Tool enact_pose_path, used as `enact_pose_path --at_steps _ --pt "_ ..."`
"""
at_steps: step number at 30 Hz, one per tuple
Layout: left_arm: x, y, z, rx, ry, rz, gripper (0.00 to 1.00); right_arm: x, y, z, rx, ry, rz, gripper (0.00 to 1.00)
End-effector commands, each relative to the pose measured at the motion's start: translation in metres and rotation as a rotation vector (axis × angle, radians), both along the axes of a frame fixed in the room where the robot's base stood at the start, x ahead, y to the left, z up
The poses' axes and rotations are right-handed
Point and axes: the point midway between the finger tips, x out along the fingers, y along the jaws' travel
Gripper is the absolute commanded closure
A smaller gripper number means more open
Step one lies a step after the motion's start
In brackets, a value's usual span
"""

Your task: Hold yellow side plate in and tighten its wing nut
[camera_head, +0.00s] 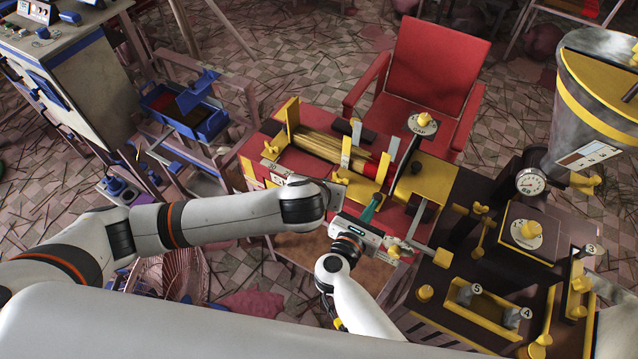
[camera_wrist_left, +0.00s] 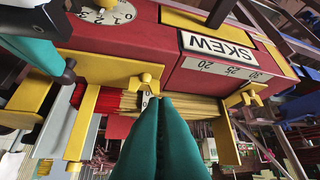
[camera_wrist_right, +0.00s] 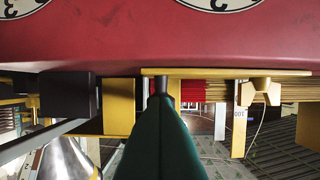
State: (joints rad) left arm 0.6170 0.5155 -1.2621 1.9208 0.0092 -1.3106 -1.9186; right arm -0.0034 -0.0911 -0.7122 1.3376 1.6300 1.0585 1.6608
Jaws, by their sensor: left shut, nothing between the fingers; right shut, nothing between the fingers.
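A yellow side plate (camera_wrist_left: 100,68) lies along the red extruder body in the left wrist view, with a yellow wing nut (camera_wrist_left: 147,82) at its right end. My left gripper (camera_wrist_left: 167,97) is shut and empty, its green fingertips just below and right of that nut; contact is unclear. In the right wrist view the plate (camera_wrist_right: 215,72) shows edge-on, with the wing nut (camera_wrist_right: 260,88) to the right. My right gripper (camera_wrist_right: 162,92) is shut and empty, its tips close to the plate's left part. The right gripper also shows in the head view (camera_head: 376,198); the left fingertips are hidden there.
A second yellow wing nut (camera_wrist_left: 244,95) sits beside the SKEW label (camera_wrist_left: 220,45). A black block (camera_wrist_right: 68,95) is left of my right fingers. A red chair (camera_head: 437,60) stands behind, and a dark machine with a hopper (camera_head: 600,90) stands at right.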

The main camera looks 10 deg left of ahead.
Motion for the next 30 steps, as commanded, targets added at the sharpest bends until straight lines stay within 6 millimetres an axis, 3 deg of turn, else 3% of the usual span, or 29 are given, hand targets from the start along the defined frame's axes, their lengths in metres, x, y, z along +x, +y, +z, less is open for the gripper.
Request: enact_pose_path --at_steps 6,20,30 --pt "-0.015 0.007 0.014 0.001 0.002 0.004 1.0 0.0 0.0 0.0 0.0 0.0 0.002 1.0" --pt "-0.02 0.009 0.02 0.002 0.002 0.004 1.0 0.0 0.001 0.0 0.001 0.001 0.002 1.0" --pt "-0.066 0.013 0.066 0.001 0.0 0.001 1.0 0.0 0.001 0.0 0.001 0.001 0.002 1.0"
